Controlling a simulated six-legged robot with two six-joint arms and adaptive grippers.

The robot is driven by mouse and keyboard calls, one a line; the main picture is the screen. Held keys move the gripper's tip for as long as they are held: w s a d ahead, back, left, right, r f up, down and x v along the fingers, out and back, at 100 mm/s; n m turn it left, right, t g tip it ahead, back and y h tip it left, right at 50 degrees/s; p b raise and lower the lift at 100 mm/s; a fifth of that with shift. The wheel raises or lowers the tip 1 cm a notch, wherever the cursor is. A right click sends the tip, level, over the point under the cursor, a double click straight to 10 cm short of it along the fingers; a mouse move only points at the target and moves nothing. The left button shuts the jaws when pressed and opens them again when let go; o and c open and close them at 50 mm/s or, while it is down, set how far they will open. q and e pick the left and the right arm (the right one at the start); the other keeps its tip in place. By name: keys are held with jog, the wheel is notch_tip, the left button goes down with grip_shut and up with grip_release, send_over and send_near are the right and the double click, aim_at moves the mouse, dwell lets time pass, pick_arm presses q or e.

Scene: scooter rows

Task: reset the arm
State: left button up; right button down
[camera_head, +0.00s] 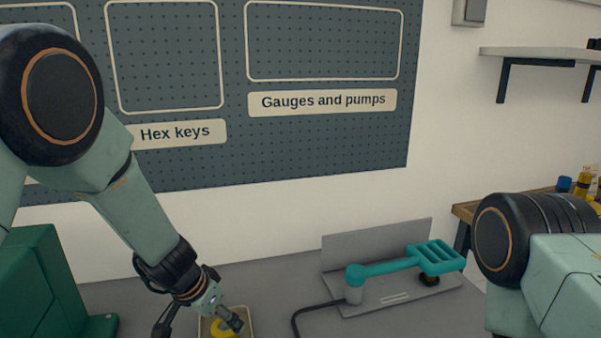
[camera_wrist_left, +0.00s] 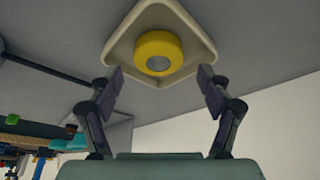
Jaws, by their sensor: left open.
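My left arm comes in from the left in the head view and reaches down to the grey bench top. My left gripper (camera_wrist_left: 160,84) is open, with its two fingers spread apart and nothing between their tips. Past the fingertips, a yellow round thing with a grey centre (camera_wrist_left: 155,45) sits in a cream square tray (camera_wrist_left: 190,22). In the head view the yellow thing (camera_head: 221,328) is partly hidden by the left gripper (camera_head: 205,322) above the tray (camera_head: 251,319). Part of my right arm shows at the right edge; its gripper is out of the picture.
A grey stand with a teal arm and slotted head (camera_head: 437,258) stands on the bench right of the tray, with a black cable. A green box (camera_head: 40,285) is at the left. A pegboard (camera_head: 330,150) and a shelf (camera_head: 540,53) are on the wall.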

pick_arm(q)
jog(key=b+x, duration=0.1)
jog(key=x, duration=0.2)
jog(key=shift+s, duration=0.1)
jog(key=shift+a+r+p, duration=0.1)
jog(key=shift+r+p, duration=0.25)
jog(key=shift+p, duration=0.1)
